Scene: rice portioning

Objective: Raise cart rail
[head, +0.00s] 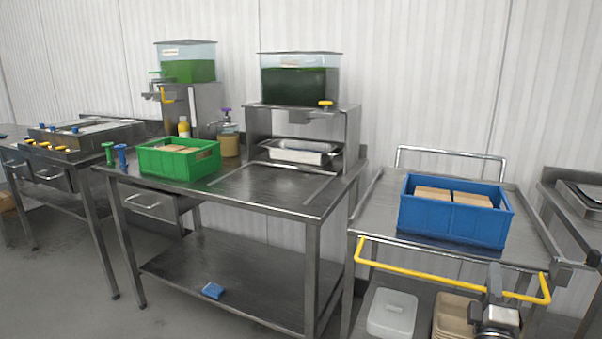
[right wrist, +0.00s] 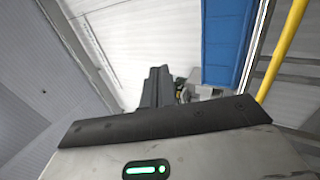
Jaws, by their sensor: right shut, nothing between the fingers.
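The cart (head: 380,212) stands at the right with a yellow rail (head: 415,271) along its near side. The rail hangs a little below the cart's top edge and slopes down to the right in the head view. My right gripper (head: 494,270) is in front of the rail's right part and hides a piece of it. The gripper is shut and empty. In the right wrist view its fingers (right wrist: 158,85) are together, and the yellow rail (right wrist: 282,50) runs to their right, apart from them. My left gripper is not in view.
A blue crate (head: 425,218) with tan packs stands on the cart. A white lidded container (head: 392,313) and stacked tan trays (head: 453,317) sit below the rail. A steel table (head: 285,190) with a green crate (head: 165,163) stands left of the cart.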

